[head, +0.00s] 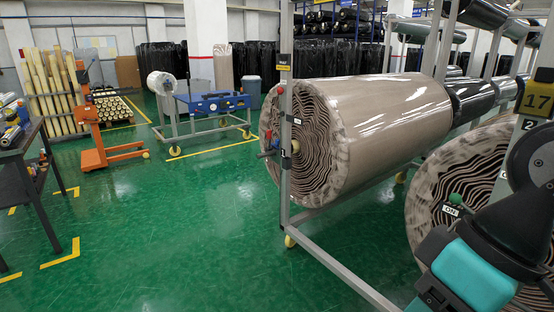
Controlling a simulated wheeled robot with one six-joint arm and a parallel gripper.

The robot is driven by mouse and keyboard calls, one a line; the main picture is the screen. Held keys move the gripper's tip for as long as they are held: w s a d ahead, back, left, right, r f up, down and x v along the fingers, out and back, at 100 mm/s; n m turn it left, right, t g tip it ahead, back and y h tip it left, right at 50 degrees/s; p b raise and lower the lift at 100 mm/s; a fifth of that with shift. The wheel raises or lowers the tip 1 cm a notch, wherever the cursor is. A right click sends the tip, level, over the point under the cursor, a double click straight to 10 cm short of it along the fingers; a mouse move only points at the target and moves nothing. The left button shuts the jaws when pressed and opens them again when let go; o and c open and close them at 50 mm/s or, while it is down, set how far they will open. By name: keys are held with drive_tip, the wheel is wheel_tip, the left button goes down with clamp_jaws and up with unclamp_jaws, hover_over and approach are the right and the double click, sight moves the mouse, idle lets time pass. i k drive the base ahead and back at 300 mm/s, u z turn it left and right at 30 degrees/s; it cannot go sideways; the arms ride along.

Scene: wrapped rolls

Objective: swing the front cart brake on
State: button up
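A green ball knob (455,199) stands at the right, in front of the nearest wrapped roll (430,180). A small white "ON" label (451,210) is just below it. The lever under the knob and its pivot are hard to make out, so I cannot tell the brake's position. My teal and black arm fills the lower right corner and hides part of the nearest roll. No gripper fingers can be made out.
A large wrapped roll (365,125) lies on the wheeled metal frame, whose lower rail (345,270) runs toward the bottom. An orange pallet truck (95,125), a blue-topped cart (212,104) and a dark table (25,160) stand left. The green floor (190,235) between is clear.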

sight(279, 90)
drive_tip(key=u, duration=0.15)
drive_tip(key=i, duration=1.45)
drive_tip(key=u, duration=0.4)
drive_tip(key=i, duration=2.05)
drive_tip(key=u, duration=0.05)
